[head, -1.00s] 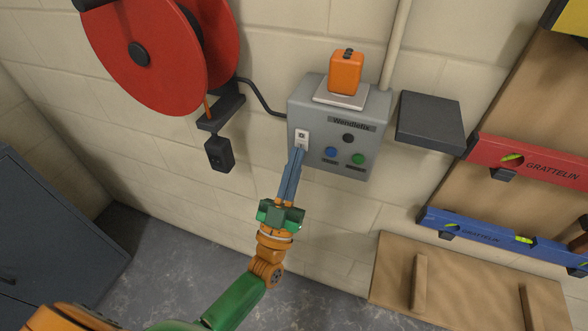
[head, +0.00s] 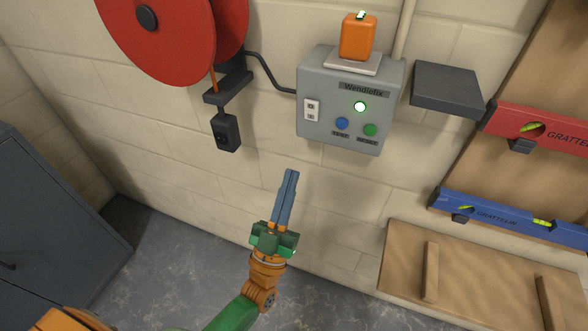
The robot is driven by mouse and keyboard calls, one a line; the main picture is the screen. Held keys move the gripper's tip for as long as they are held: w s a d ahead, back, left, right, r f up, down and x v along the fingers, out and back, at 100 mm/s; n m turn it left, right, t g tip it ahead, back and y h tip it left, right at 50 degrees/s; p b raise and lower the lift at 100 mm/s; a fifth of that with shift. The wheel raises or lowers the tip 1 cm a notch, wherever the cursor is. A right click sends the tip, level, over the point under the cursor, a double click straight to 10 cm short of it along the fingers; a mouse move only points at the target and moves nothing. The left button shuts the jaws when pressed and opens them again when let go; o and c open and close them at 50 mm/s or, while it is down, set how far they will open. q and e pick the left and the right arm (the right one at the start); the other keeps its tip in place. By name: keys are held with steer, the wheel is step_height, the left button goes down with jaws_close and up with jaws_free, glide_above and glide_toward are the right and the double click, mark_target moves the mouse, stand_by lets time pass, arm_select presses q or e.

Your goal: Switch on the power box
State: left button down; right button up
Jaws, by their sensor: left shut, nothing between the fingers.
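The grey power box (head: 325,86) is fixed to the wall, labelled "Wendlefix". A white rocker switch (head: 312,110) is at its left side. A round lamp (head: 360,106) on its front glows pale green-white. A blue button (head: 342,124) and a green button (head: 370,130) sit below the lamp. My left gripper (head: 291,172) is shut and empty, below the box and apart from the switch. My right gripper is not in view.
An orange device (head: 358,37) with a lit top stands on a pale pad (head: 352,63) on the box. A red reel (head: 165,35) and a black socket (head: 227,131) hang left. A dark shelf (head: 446,89) and spirit levels (head: 512,217) are at right.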

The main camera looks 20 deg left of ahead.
arm_select(q)
steer(key=b+v, duration=0.1)
steer(key=v, duration=0.2)
steer(key=shift+s+f, duration=0.15)
steer(key=shift+s, duration=0.15)
steer(key=shift+w, duration=0.15)
steer(key=shift+f, duration=0.1)
